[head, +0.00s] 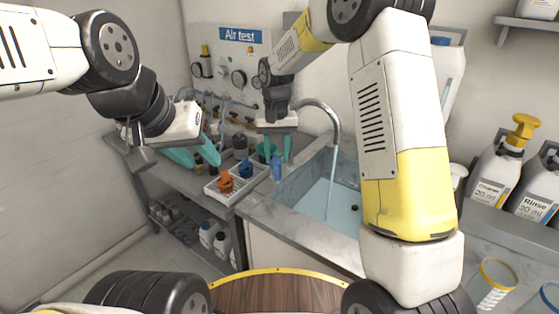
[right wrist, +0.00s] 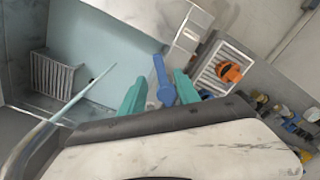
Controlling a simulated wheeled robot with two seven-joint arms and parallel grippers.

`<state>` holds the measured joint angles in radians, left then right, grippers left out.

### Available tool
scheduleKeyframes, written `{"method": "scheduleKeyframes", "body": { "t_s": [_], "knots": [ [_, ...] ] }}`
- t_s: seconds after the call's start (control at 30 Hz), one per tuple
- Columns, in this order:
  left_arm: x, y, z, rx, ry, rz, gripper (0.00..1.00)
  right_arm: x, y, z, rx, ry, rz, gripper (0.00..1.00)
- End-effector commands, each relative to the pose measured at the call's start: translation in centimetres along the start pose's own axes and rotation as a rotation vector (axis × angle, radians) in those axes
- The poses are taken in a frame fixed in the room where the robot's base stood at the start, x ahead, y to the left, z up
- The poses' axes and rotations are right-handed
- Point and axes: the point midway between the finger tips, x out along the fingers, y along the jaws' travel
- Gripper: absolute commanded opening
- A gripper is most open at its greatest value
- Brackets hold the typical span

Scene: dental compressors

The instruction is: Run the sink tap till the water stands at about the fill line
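The sink (head: 290,190) is a grey basin with a pale blue floor, and a dark drain spot shows in it. The curved metal tap (head: 328,108) runs a thin pale stream (head: 332,172) into it; the stream also shows in the right wrist view (right wrist: 92,88). I cannot make out a fill line or the exact water level. A blue lever (head: 277,172) stands at the sink's left edge. My right gripper (head: 276,151) is open just above it, its teal fingers on either side of the lever (right wrist: 160,78) in the right wrist view. My left gripper (head: 197,156) is open and empty, further left.
A white tray (head: 224,193) with orange and blue fittings sits left of the sink. The air test panel (head: 235,70) is behind. Bottles (head: 492,170) stand on the right, and a measuring cup (head: 492,282) is at the front right. My right arm covers the sink's right side.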

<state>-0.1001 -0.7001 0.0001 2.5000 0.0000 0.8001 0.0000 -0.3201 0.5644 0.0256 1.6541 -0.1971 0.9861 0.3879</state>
Motion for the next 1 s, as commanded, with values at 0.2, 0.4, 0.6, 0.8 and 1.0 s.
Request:
{"method": "scheduleKeyframes", "body": {
  "t_s": [0.2, 0.4, 0.6, 0.8, 1.0],
  "knots": [
    [0.0, 0.0, 0.0, 0.0, 0.0, 0.0, 0.38, 3.6, 0.1, 0.1, 0.0, -0.003, 0.001, 0.38],
    [0.0, 0.0, 0.0, 0.0, 0.0, 0.0, 0.38, 5.1, 0.1, 0.0, 0.001, 0.0, 0.001, 0.38],
    [0.0, 0.0, 0.0, 0.0, 0.0, 0.0, 0.38, 5.2, 0.0, 0.0, 0.001, 0.001, 0.0, 0.38],
    [0.0, 0.0, 0.0, 0.0, 0.0, 0.0, 0.38, 5.2, 0.0, 0.0, 0.001, 0.001, 0.0, 0.13],
    [0.0, 0.0, 0.0, 0.0, 0.0, 0.0, 0.38, 5.2, 0.0, 0.0, 0.001, 0.001, 0.0, 0.0]
  ]
}}
